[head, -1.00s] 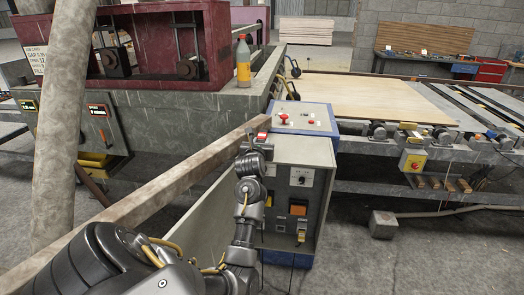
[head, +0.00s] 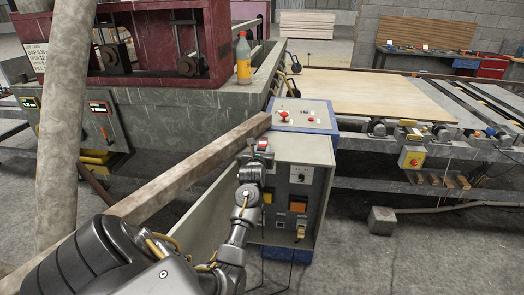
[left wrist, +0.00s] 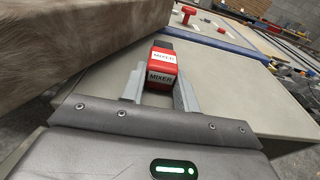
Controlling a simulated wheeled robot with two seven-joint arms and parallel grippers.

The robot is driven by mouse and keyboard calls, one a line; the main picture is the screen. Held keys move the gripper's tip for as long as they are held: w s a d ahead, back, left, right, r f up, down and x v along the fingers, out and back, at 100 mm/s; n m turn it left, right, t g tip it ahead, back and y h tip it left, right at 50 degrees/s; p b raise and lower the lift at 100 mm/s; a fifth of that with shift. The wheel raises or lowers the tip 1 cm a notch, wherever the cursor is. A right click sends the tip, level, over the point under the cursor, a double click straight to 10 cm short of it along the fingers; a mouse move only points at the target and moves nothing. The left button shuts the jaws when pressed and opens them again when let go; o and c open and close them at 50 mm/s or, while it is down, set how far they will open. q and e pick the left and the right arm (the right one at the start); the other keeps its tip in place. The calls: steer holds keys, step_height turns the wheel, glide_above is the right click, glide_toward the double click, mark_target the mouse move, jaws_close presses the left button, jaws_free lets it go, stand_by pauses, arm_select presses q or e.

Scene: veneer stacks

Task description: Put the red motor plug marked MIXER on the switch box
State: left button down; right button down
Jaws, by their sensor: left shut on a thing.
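My left gripper (head: 256,158) is shut on the red motor plug (head: 262,145), just above the near top edge of the grey switch box (head: 300,152). In the left wrist view the red plug (left wrist: 162,72) sits between the two fingers, with white and dark MIXER labels facing the camera. The box top (left wrist: 215,95) spreads below and beyond it. The box front carries a round knob, an orange switch and small sockets. I cannot tell whether the plug touches the box. My right gripper is not in view.
A long wooden beam (head: 190,170) runs diagonally close beside my left gripper. A raised panel with a red mushroom button (head: 283,116) stands behind the box top. A bottle (head: 243,60) stands on the machine ledge. Floor to the right is mostly clear.

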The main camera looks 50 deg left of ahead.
arm_select(q)
steer(key=c, duration=1.1)
jaws_free()
steer(key=shift+o, duration=0.2)
steer(key=shift+r+p, duration=0.2)
steer(key=shift+p, duration=0.1)
steer(key=shift+s+d+f, duration=0.1)
steer(key=shift+s+d, duration=0.05)
steer(key=shift+s, duration=0.05)
steer(key=b+v, duration=0.3)
steer(key=v, duration=0.8)
steer(key=shift+s+d, duration=0.2)
steer(key=shift+s, duration=0.05)
